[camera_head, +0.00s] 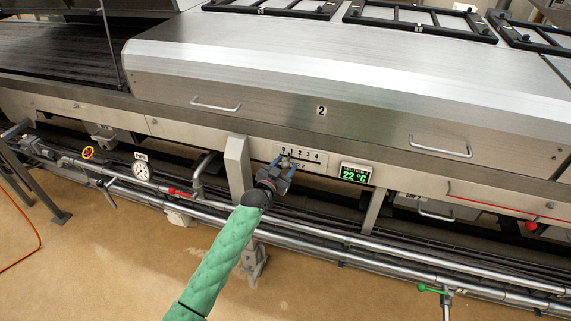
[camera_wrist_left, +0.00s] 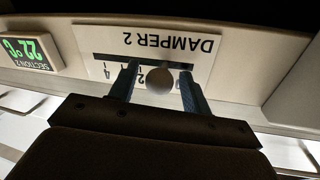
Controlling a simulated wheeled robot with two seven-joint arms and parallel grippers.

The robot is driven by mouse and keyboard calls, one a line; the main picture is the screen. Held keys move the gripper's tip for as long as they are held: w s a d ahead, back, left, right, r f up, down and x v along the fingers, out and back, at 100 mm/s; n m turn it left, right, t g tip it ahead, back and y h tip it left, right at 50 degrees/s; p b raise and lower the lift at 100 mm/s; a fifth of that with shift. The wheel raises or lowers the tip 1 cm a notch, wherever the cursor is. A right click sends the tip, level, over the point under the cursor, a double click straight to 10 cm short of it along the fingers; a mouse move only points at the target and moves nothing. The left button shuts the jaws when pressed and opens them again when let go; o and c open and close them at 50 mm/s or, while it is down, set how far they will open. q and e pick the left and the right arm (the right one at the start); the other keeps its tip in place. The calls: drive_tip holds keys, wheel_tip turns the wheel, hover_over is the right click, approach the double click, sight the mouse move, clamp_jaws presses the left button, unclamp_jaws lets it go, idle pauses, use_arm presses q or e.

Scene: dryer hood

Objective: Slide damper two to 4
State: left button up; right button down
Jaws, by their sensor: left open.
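The damper two plate (camera_head: 318,166) is a pale panel on the front of the hood, with a row of numbers from 0 to 4. The plate, marked DAMPER 2 (camera_wrist_left: 175,43), shows upside down in the left wrist view, with a dark slot. A round grey knob (camera_wrist_left: 160,79) stands out from the slot, apparently near 1; my fingers hide part of the scale. My left gripper (camera_head: 287,164) is open at the plate, with its fingers (camera_wrist_left: 160,88) on either side of the knob. I cannot tell whether either finger touches it. My right gripper is not in view.
A green temperature display (camera_head: 355,173) is right of the plate. A grey post (camera_head: 238,168) stands left of it. Pipes with a red handle (camera_head: 181,192) and a gauge (camera_head: 142,171) run below the hood. A hood handle (camera_head: 440,148) is at upper right.

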use_arm(q)
drive_tip(key=shift+w+d, duration=0.15)
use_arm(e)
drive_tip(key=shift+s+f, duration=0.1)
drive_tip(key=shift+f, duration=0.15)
